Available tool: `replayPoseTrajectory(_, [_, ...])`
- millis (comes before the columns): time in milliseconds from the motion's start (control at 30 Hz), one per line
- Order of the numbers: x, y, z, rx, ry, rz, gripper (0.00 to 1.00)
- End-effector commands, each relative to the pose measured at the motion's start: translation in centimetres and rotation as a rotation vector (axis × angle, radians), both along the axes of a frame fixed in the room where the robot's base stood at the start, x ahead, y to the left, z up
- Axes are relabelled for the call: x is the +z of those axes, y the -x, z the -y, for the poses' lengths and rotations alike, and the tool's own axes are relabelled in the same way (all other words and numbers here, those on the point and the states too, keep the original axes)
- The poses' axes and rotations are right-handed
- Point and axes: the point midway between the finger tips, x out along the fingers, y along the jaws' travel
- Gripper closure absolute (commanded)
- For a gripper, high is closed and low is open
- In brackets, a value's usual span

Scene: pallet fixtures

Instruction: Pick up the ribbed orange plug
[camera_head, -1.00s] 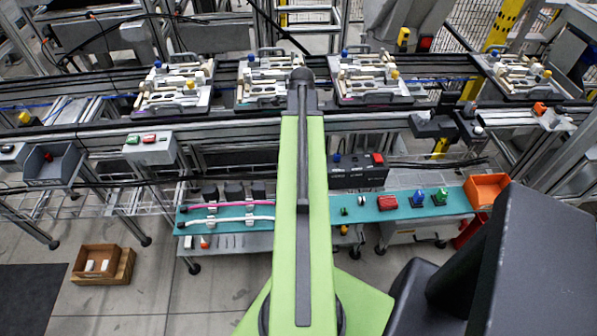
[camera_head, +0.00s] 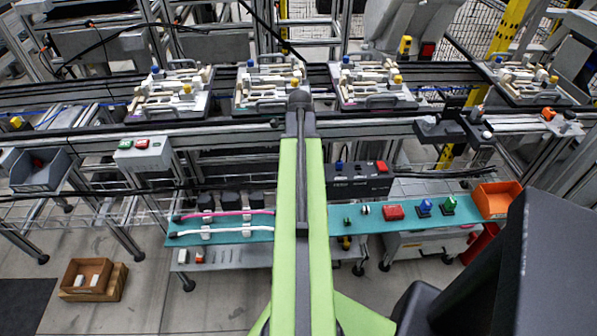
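I cannot pick out a ribbed orange plug for certain. A small orange piece (camera_head: 548,114) lies at the right end of the conveyor line, too small to show ribs. Another small orange-red and white piece (camera_head: 200,256) lies on the lower shelf under the teal bench top, also unclear. My green arm reaches up the middle of the view and ends in a dark rounded part before the pallets. It hides part of the bench. No gripper fingers show.
Pallet fixtures (camera_head: 376,104) stand along the conveyor behind. A wooden crate (camera_head: 112,293) stands on the floor at left.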

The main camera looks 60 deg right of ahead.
Motion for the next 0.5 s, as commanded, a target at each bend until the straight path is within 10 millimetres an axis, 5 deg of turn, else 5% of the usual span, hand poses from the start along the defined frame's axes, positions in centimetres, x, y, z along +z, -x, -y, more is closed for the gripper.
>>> replayPoseTrajectory(233, [0.01, 0.04, 0.02, -0.001, 0.000, 0.000, 1.00])
replayPoseTrajectory(500, [0.00, 0.05, 0.03, -0.001, 0.000, 0.000, 1.00])
